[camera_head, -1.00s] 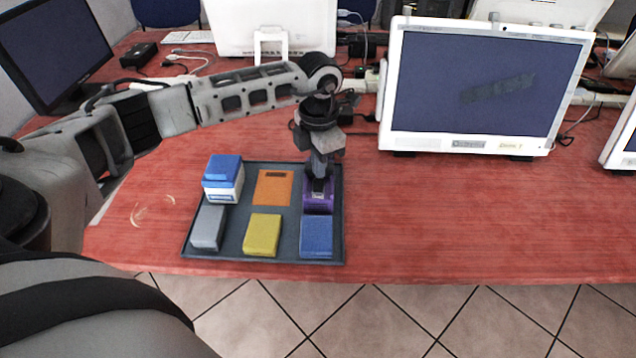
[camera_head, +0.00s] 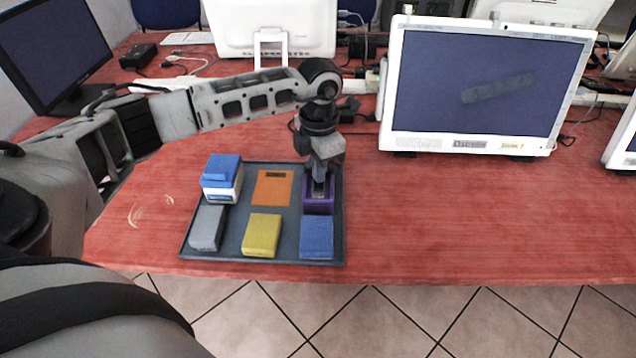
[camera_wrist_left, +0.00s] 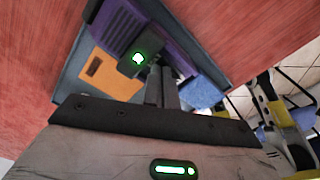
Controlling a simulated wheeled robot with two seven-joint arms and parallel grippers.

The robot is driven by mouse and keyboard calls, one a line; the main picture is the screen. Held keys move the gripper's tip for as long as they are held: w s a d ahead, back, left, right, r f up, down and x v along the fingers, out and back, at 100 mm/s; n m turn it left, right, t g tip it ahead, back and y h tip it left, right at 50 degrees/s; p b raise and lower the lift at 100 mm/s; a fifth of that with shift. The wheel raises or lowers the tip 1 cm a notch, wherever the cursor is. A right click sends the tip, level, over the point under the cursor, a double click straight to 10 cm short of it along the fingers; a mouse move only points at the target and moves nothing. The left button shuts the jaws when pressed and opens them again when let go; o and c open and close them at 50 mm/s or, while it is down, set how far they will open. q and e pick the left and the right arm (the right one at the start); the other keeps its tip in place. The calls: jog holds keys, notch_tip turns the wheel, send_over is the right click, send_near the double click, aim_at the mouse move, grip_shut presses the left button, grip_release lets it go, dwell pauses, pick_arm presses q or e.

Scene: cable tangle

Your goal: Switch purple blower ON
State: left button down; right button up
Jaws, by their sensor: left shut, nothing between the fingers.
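The purple blower (camera_head: 318,208) sits at the back right of a dark tray (camera_head: 270,262); my gripper partly hides it. My left gripper (camera_head: 319,193) is shut and empty, pointing down over the blower. I cannot tell whether its fingertips touch it. In the left wrist view, the purple blower (camera_wrist_left: 118,24) has a ribbed top. A dark block with a glowing green symbol (camera_wrist_left: 138,58) shows against it, beside the closed fingers (camera_wrist_left: 160,88).
The tray also holds a blue-and-white box (camera_head: 222,180), an orange block (camera_head: 271,187), a grey block (camera_head: 207,228), a yellow block (camera_head: 261,235) and a blue block (camera_head: 316,238). A white monitor (camera_head: 490,85) stands to the right. The red table (camera_head: 450,220) is clear right of the tray.

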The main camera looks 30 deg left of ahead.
pick_arm(q)
jog(key=shift+s+f, duration=0.1)
jog(key=shift+f, duration=0.15)
jog(key=shift+r, duration=0.1)
jog(key=shift+r+p, duration=0.5)
jog(key=shift+r, duration=0.05)
jog(key=shift+r+p, duration=2)
jog(key=shift+r, duration=0.95)
